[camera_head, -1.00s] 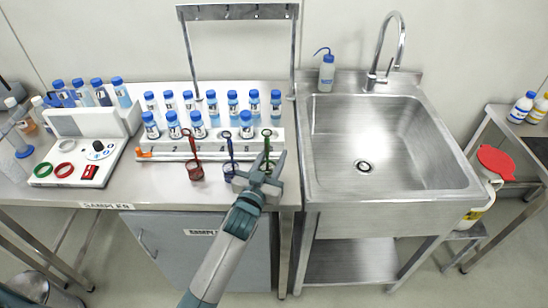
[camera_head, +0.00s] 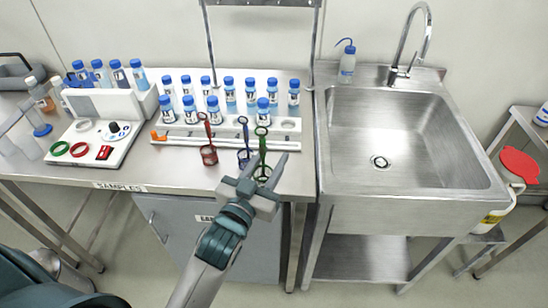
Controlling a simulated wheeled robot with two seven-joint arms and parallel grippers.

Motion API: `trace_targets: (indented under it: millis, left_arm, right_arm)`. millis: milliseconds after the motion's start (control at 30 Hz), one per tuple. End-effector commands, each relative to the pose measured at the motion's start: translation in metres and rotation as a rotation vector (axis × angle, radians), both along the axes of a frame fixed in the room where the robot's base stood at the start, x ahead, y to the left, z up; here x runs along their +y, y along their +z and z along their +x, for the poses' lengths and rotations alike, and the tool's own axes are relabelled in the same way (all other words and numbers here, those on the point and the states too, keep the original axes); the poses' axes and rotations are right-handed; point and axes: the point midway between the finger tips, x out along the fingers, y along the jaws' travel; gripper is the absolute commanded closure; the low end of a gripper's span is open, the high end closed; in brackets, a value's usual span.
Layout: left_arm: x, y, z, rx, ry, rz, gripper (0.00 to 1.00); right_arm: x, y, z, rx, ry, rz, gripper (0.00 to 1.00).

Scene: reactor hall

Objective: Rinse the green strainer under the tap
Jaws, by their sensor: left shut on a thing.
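The green strainer (camera_head: 263,143) has a looped handle and a small basket. It is upright at the front right of the sample bench, beside the blue strainer (camera_head: 244,156). My left gripper (camera_head: 259,168) is shut on the green strainer, its fingers partly hiding the basket. The tap (camera_head: 412,42) is a curved steel spout behind the steel sink (camera_head: 390,150), to the right of the gripper. I cannot see water running from it. The sink basin looks empty, with a round drain in its floor. My right gripper is not in view.
The red strainer (camera_head: 208,153) stands left of the blue one. A white rack (camera_head: 288,125) of blue-capped bottles is behind them. A wash bottle (camera_head: 347,64) stands at the sink's back left corner.

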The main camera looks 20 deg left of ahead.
Motion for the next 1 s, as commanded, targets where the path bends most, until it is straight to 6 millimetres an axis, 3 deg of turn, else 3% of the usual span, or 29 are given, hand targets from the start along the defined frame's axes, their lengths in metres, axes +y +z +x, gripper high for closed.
trace_targets:
  millis: [567, 767, 1000]
  left_arm:
    - [0.0, -0.001, -0.003, 0.001, 0.001, -0.001, 0.87]
    - [0.004, -0.005, -0.026, 0.002, 0.016, -0.003, 0.87]
    - [0.012, -0.007, -0.07, 0.003, 0.047, -0.003, 0.87]
  right_arm:
    - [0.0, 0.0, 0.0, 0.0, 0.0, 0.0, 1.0]
    - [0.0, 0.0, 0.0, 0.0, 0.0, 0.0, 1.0]
    - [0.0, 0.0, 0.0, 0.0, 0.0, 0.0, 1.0]
